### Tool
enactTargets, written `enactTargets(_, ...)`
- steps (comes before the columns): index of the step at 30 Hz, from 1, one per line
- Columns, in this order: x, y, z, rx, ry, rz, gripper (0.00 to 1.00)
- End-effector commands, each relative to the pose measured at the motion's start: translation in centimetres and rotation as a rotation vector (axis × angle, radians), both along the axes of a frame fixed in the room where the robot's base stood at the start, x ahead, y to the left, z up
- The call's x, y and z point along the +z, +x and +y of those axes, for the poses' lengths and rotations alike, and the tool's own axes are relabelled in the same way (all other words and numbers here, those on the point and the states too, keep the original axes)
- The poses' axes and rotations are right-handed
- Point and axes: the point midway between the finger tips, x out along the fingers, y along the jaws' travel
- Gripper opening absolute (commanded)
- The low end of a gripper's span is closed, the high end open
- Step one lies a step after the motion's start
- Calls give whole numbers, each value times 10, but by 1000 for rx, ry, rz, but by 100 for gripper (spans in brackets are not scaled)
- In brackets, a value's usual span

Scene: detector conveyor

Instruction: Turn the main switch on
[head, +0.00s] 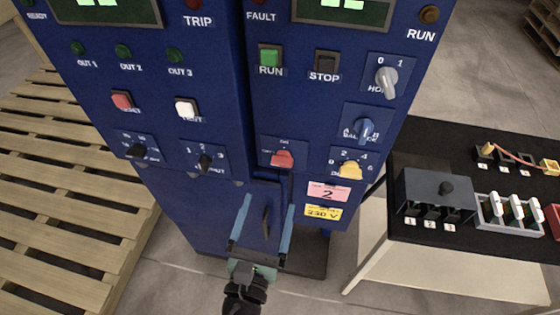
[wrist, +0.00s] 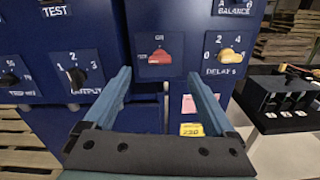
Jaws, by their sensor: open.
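The red switch (head: 282,159) sits on a small blue plate low on the right-hand cabinet, with a small label above it that seems to read ON. In the wrist view the red switch (wrist: 158,58) lies ahead of my fingers, its handle roughly level. My gripper (head: 268,205) is open and empty, below the switch in the head view and apart from it. In the wrist view my gripper (wrist: 158,75) has one finger to each side of the switch, lower in the picture. Nothing hides the switch.
A yellow knob (head: 350,170) is right of the switch and a blue BALANCE knob (head: 364,130) above that. A black selector (head: 205,163) is to the left. A black-topped table (head: 420,150) with electrical parts stands at right; a wooden pallet (head: 50,180) lies at left.

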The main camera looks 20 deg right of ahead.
Motion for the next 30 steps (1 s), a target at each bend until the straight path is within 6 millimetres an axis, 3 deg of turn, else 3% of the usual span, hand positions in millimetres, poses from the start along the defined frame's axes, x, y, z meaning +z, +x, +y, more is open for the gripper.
enactTargets(3, -13, -7, 3, 6, -85, 71, 90)
enactTargets(7, -13, 1, -2, 7, -103, 81, 90)
enactTargets(21, -12, 75, -53, 6, -100, 76, 90)
enactTargets(30, -13, 97, -67, 7, -97, 76, 90)
